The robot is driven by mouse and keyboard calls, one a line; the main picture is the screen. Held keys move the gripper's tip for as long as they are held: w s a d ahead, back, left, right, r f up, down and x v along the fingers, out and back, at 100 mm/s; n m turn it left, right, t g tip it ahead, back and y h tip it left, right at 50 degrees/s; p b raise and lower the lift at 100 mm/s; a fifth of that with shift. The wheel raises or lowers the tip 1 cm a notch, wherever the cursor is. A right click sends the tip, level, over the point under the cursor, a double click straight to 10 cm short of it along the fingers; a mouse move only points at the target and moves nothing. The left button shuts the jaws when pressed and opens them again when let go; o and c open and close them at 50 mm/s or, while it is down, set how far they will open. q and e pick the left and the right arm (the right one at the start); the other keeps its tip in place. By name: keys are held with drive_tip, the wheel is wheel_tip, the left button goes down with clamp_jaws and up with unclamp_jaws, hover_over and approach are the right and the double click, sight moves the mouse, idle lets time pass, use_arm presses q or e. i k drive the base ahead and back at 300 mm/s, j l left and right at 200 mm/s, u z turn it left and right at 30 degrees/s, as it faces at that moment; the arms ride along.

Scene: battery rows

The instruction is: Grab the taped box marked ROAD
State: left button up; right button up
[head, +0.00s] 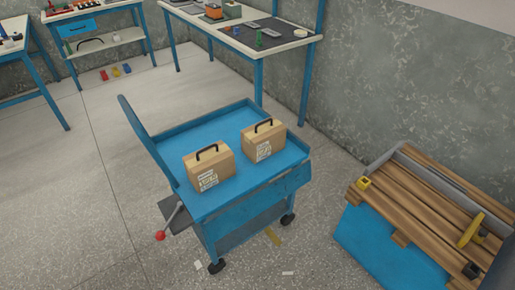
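Two tan boxes with black handles and white labels stand on a blue cart (225,128). The left box (222,168) is nearer the cart's front edge. The right box (275,138) stands a little behind it and to the right, apart from it. The print on both labels is too small to read, so I cannot tell which is marked ROAD. Neither of my grippers is in view.
A wooden-topped blue bench (400,212) with a yellow tool stands at the right. A blue-legged table (211,21) with small items is behind the cart. Small scraps lie on the floor by the wheels. Open floor lies left of the cart.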

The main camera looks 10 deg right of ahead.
sight(206, 167)
drive_tip(key=j+z, duration=0.15)
drive_tip(key=z, duration=0.45)
drive_tip(key=i+j+z, duration=0.1)
drive_tip(key=j+z, duration=0.3)
drive_tip(key=j, duration=0.7)
drive_tip(key=k+j+z, duration=0.1)
drive_tip(key=j+z, duration=0.35)
drive_tip(key=j, duration=0.6)
